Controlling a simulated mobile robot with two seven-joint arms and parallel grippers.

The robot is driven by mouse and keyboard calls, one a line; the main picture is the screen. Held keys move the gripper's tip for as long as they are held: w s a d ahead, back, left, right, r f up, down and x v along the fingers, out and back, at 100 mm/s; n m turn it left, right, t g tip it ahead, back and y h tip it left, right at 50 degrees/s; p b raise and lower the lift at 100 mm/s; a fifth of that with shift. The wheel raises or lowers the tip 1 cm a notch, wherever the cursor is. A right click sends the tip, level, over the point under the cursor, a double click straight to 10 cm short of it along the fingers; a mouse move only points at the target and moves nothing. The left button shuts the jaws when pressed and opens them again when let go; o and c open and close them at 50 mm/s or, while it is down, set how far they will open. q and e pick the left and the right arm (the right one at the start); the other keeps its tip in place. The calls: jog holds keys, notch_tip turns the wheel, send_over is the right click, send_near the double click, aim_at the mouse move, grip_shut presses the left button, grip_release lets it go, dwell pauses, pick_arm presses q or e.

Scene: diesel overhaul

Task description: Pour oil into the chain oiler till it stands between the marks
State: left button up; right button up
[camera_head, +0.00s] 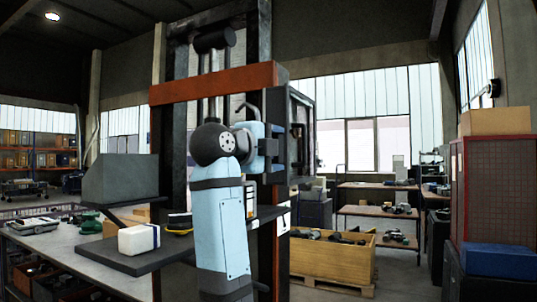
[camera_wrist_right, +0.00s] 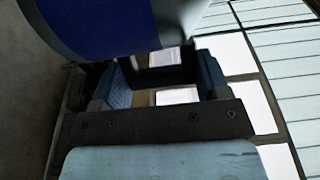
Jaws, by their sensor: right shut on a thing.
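My right gripper (camera_head: 275,147) is raised in front of the tall press frame, at the end of my light blue arm. In the right wrist view my right gripper (camera_wrist_right: 165,82) has its blue-grey fingers on either side of a dark, handle-like piece. A large rounded blue body with a grey end, probably the oil can (camera_wrist_right: 105,25), fills the top of that view right beside the fingers. In the head view I cannot make the can out clearly. I cannot pick out the chain oiler, its marks or any oil in either view. My left gripper is not in view.
The press frame with its orange crossbeam (camera_head: 215,83) stands close around my arm. A grey bench (camera_head: 90,255) at left holds a white box (camera_head: 138,239).

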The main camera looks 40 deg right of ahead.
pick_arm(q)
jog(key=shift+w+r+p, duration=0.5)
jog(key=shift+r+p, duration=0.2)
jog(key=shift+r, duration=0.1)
pick_arm(e)
jog(key=shift+s+f+n, duration=0.25)
jog(key=shift+s+n, duration=0.2)
jog(key=shift+n, duration=0.55)
jog(key=shift+w+f, duration=0.1)
jog(key=shift+w, duration=0.05)
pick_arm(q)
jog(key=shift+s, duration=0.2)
pick_arm(e)
jog(key=shift+s+a, duration=0.1)
jog(key=shift+s, duration=0.2)
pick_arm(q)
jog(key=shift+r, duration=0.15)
pick_arm(e)
jog(key=shift+w, duration=0.2)
